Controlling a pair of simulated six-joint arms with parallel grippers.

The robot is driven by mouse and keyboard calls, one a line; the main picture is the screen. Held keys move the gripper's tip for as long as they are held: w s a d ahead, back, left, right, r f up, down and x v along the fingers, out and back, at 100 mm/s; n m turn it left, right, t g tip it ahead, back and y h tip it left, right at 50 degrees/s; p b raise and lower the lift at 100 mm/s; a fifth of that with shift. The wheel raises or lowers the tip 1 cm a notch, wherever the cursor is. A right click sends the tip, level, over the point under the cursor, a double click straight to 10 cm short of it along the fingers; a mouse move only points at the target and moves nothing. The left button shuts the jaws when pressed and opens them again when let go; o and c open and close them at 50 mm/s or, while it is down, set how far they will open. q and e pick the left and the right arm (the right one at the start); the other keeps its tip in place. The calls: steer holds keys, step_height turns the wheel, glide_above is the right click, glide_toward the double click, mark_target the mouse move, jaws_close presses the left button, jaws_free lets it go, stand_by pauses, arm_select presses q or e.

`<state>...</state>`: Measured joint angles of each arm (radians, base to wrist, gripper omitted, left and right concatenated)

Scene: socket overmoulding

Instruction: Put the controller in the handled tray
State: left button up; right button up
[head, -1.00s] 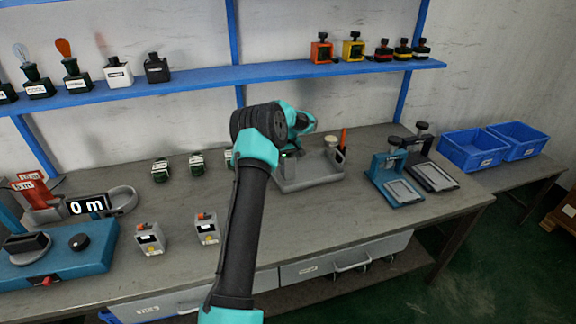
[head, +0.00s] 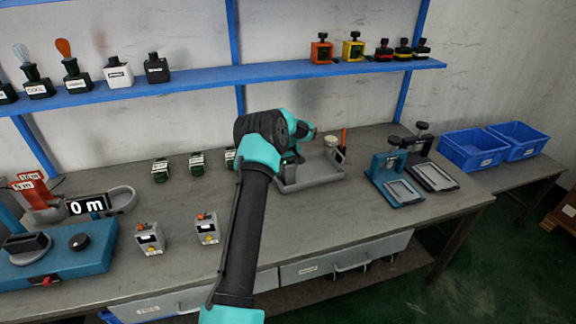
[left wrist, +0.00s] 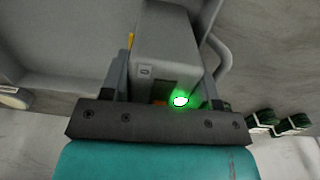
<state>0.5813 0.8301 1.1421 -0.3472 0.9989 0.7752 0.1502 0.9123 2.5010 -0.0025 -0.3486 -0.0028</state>
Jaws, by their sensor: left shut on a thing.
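The controller (left wrist: 168,62) is a grey box with a green glowing light near one edge. In the left wrist view it sits between the fingers of my left gripper (left wrist: 166,85), which is shut on it. In the head view my left gripper (head: 293,155) is over the left part of the grey handled tray (head: 318,181), and my own wrist mostly hides it and the controller. The tray also shows in the left wrist view (left wrist: 62,86), behind and beside the controller. I cannot tell whether the controller touches the tray floor. My right gripper is not in view.
Two grey boxes with coloured buttons (head: 150,238) (head: 207,229) stand at the front left. Clamp fixtures (head: 393,180) are to the right. A blue shelf (head: 200,79) runs above.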

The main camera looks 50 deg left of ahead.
arm_select(q)
steer(key=o, duration=1)
step_height(320, 180, up, 12)
steer(key=shift+r, duration=0.1)
stand_by(0.4)
